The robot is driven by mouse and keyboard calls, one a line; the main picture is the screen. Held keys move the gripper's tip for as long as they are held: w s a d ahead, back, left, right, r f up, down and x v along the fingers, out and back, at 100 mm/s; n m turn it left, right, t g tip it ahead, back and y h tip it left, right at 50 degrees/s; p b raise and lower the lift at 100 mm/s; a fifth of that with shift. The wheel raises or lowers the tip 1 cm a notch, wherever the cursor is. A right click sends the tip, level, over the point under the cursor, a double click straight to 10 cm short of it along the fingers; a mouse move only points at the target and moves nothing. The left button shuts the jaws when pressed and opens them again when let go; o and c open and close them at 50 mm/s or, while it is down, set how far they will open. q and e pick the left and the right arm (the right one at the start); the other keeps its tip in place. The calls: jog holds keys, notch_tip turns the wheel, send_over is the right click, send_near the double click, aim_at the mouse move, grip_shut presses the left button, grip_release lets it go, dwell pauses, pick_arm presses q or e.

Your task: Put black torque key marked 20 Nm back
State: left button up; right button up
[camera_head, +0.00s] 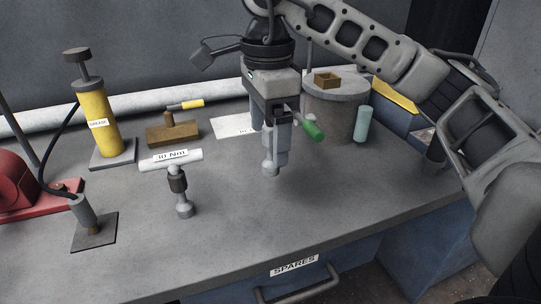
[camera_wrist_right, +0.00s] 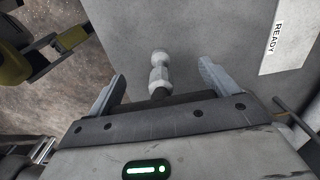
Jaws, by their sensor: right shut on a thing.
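My right gripper (camera_head: 273,145) points down over the middle of the bench, its fingers on either side of a T-shaped key. In the right wrist view the fingers (camera_wrist_right: 160,84) stand at the ends of its black crossbar (camera_wrist_right: 165,100). The key's pale grey shaft and socket end (camera_wrist_right: 158,68) stick out beyond the bar; the socket end also shows below the fingers in the head view (camera_head: 269,168). No 20 Nm marking is readable. A white-handled key marked 30 Nm (camera_head: 179,183) lies left of the gripper.
A white sheet (camera_head: 230,127) lies behind the gripper; a READY label (camera_wrist_right: 277,38) shows in the wrist view. A round grey drum (camera_head: 340,112) and a green handle (camera_head: 313,131) are close by on the right. A yellow grease pump (camera_head: 93,120) stands left.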

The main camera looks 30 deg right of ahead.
aim_at(269, 169)
jog(key=shift+w+d+f, duration=0.3)
jog(key=shift+f, duration=0.2)
jog(key=f, duration=0.3)
jog(key=w+d+f, duration=0.1)
jog(key=shift+f, duration=0.35)
jog(key=shift+f+b, duration=0.2)
jog(key=shift+b, duration=0.1)
jog(key=o, duration=0.8)
jog(key=shift+o, duration=0.2)
jog(key=shift+r, duration=0.15)
